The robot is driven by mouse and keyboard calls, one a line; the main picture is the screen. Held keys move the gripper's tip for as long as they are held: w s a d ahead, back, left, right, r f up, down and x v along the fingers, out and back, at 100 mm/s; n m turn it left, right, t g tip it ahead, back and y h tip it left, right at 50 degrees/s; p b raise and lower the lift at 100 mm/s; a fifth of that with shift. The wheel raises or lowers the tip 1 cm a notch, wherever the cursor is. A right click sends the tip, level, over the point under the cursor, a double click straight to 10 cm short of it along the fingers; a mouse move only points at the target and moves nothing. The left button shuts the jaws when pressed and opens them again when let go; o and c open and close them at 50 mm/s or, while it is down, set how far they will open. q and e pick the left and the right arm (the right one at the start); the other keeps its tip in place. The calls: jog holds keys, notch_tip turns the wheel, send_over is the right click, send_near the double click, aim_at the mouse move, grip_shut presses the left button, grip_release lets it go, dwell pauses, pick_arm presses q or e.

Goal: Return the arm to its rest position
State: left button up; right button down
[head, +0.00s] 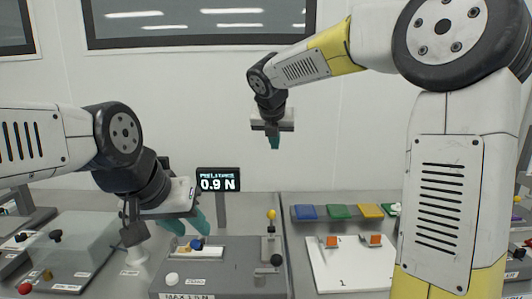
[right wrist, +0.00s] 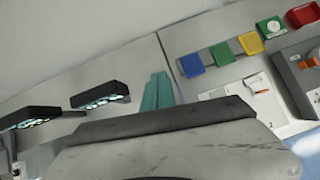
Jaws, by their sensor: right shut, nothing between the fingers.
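My right arm comes in from the right in the head view and is bent, with its forearm reaching left. My right gripper (head: 274,142) points down in front of the white wall, well above the bench, shut and empty. In the right wrist view its teal fingers (right wrist: 157,92) are together with nothing between them. My left gripper (head: 186,224) is low over the grey device at the front, its two teal fingers apart. It looks open, with nothing visible between the fingers. A small blue piece shows just below it; I cannot tell whether they touch.
A display (head: 219,180) reading 0.9 N stands behind the grey device (head: 225,265), which has a yellow-topped post (head: 271,214). Blue (head: 306,212), green and yellow trays sit on the right bench behind a white board (head: 345,275). Free air surrounds the right gripper.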

jog(key=s+d+f+m+y, duration=0.1)
jog(key=s+d+m, duration=0.3)
jog(key=s+m, duration=0.6)
jog(key=s+d+f+m+g+y, duration=0.1)
jog(key=s+d+f+m, duration=0.2)
jog(key=s+m, duration=0.7)
jog(key=s+d+f+m+y, duration=0.1)
jog(key=s+d+f+m, duration=0.2)
jog(key=s+m, duration=0.7)
jog(key=d+m, duration=0.1)
jog(key=m, duration=0.2)
jog(key=shift+s+d+m+g, duration=0.3)
jog(key=shift+m, duration=0.1)
